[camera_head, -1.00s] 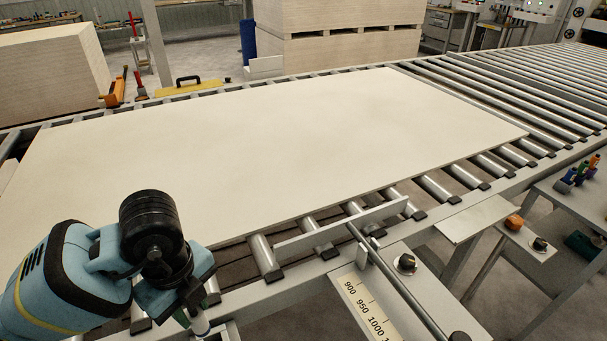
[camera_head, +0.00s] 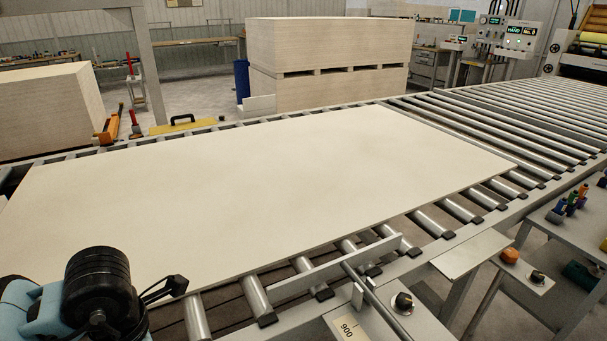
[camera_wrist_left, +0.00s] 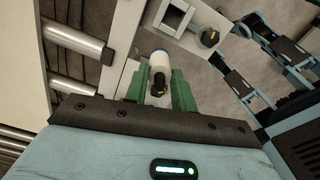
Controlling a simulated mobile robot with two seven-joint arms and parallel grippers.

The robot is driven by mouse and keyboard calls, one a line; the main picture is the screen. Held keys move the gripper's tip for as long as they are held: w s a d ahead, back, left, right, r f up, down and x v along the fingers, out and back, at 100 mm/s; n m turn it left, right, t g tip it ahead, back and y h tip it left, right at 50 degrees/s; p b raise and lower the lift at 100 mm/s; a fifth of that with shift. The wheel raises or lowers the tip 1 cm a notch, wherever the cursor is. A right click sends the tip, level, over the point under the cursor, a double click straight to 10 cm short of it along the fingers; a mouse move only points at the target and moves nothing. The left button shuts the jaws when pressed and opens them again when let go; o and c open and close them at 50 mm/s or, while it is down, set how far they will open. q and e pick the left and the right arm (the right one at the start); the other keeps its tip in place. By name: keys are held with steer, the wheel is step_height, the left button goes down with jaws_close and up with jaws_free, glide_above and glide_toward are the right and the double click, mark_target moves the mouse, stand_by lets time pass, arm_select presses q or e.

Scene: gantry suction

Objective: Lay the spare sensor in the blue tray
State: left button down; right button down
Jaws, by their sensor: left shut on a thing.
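In the left wrist view the green fingers of my left gripper (camera_wrist_left: 159,92) are shut on a small sensor (camera_wrist_left: 158,68). It has a white round body, a blue rim and a dark part with an orange mark. In the head view my left arm comes in at the lower left, over the near edge of the board; its fingertips and the sensor are out of that picture. I cannot make out a blue tray in either view. My right gripper is not in view.
A large pale board (camera_head: 260,190) lies on the roller conveyor (camera_head: 480,120). A metal fence (camera_head: 335,262) and a knob (camera_head: 402,302) stand at the near edge. A bare grey plate (camera_head: 470,254) is right of them. Stacked boards (camera_head: 325,50) stand behind.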

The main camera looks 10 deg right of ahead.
arm_select(q)
steer(key=m, duration=0.4)
steer(key=a+m, duration=0.1)
steer(key=shift+s+m, duration=0.25)
steer(key=shift+m, duration=0.15)
steer(key=a+m, duration=0.1)
steer(key=m, duration=0.5)
steer(key=s+a+m, duration=0.1)
steer(key=m, duration=0.5)
steer(key=a+m, duration=0.1)
steer(key=m, duration=0.5)
steer(key=shift+s+a+r, duration=0.15)
steer(key=shift+s, duration=0.2)
steer(key=shift+s, duration=0.1)
